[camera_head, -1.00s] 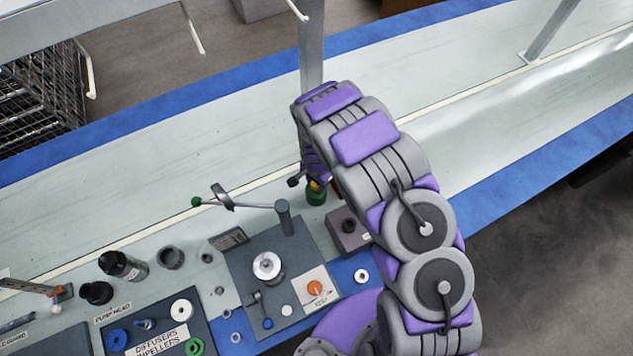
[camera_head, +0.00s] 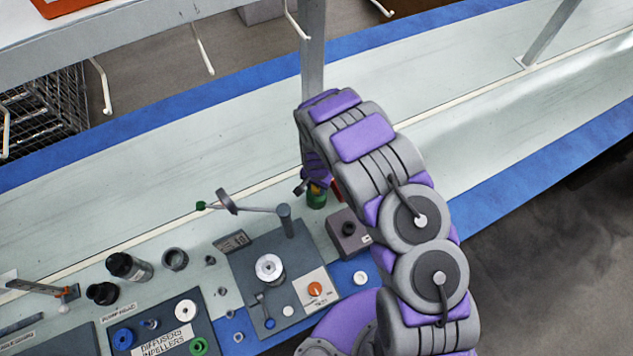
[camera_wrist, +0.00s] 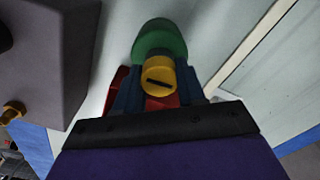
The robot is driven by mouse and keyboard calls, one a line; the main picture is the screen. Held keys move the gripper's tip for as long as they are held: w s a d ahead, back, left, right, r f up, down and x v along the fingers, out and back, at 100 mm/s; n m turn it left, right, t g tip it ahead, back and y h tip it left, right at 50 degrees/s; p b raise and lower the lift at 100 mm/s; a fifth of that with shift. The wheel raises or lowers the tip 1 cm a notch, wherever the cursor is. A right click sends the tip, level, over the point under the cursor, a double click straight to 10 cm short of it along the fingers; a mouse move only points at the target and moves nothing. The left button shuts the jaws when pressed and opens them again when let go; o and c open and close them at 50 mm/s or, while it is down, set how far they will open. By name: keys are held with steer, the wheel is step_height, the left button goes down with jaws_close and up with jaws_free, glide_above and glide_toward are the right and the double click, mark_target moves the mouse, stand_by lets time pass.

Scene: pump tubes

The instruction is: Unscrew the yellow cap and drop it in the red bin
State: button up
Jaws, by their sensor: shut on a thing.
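The yellow cap (camera_wrist: 159,76) shows in the wrist view between the two fingers of my gripper (camera_wrist: 158,88), which is shut on it. A dark slot marks the cap's face. The cap is at the near end of a green cylindrical body (camera_wrist: 160,40); I cannot tell whether they are still joined. In the head view the green body (camera_head: 317,198) stands on the bench, with a bit of yellow (camera_head: 315,187) above it under my gripper. A red thing (camera_wrist: 116,84), possibly the red bin, shows beside and behind the fingers, mostly hidden.
A grey box with a black knob (camera_head: 348,233) stands close to the green body. A dark panel with a post and a lever arm (camera_head: 240,209) is to the left. Several small parts and labelled trays (camera_head: 165,333) lie further left. The bench behind is clear.

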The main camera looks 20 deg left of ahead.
steer(key=shift+n, duration=0.4)
steer(key=shift+p, duration=0.3)
steer(key=shift+r+n+p, duration=0.2)
steer(key=shift+n+p, duration=0.5)
steer(key=shift+p, duration=0.25)
steer(key=shift+s+d+f+n+p, duration=0.1)
steer(key=shift+n+p, duration=0.6)
steer(key=shift+p, duration=0.1)
steer(key=shift+f+n, duration=0.15)
steer(key=shift+n, duration=0.15)
steer(key=shift+p, duration=0.35)
